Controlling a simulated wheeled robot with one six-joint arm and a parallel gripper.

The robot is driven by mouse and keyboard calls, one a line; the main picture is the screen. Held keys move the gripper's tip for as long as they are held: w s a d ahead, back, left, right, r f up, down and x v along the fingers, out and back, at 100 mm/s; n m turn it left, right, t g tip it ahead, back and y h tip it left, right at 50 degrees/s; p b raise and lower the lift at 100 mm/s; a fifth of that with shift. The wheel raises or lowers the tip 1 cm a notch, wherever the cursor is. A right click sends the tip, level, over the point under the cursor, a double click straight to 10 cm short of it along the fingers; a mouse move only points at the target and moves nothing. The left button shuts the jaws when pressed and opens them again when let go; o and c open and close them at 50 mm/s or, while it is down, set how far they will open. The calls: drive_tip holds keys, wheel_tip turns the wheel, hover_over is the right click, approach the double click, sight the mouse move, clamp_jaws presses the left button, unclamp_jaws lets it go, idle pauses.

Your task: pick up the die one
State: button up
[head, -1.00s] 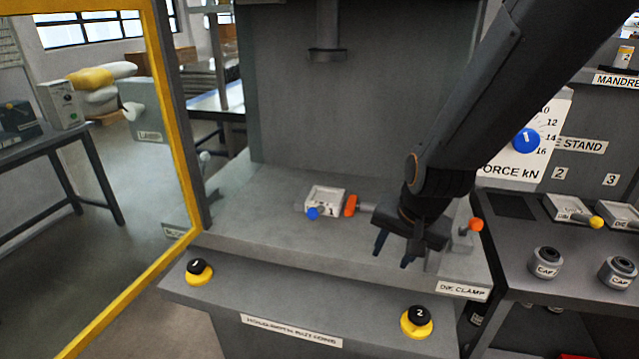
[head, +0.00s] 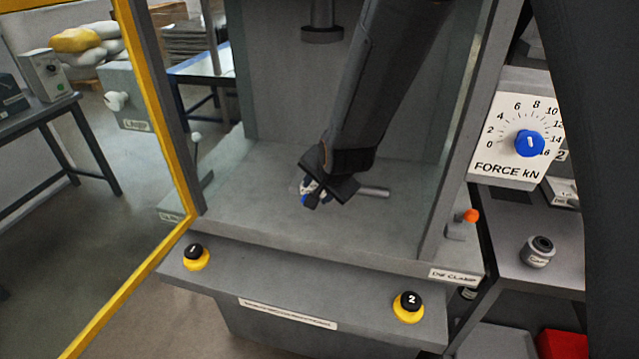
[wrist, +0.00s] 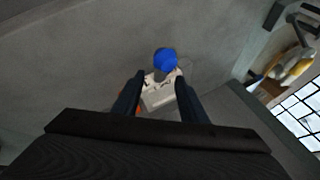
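Die one is a pale block (wrist: 158,97) with a blue ball knob (wrist: 165,60), lying on the grey press bed. In the head view my gripper (head: 311,198) is right over it and hides most of it. A bit of the blue knob (head: 304,199) shows beside the fingers. In the wrist view the two dark fingers of my gripper (wrist: 160,78) are apart, one on each side of the die. I cannot tell whether they touch it.
The clamp rod (head: 374,191) lies right of the gripper. An orange-knobbed lever (head: 470,216) stands at the right post. The yellow door frame (head: 160,120) is open at left. Buttons one (head: 195,256) and two (head: 408,305) sit on the front ledge.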

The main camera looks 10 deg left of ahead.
sight(312, 188)
drive_tip(key=shift+p+x, duration=0.3)
drive_tip(key=shift+x, duration=1.1)
clamp_jaws()
drive_tip(key=shift+w+r, duration=0.1)
idle(0.3)
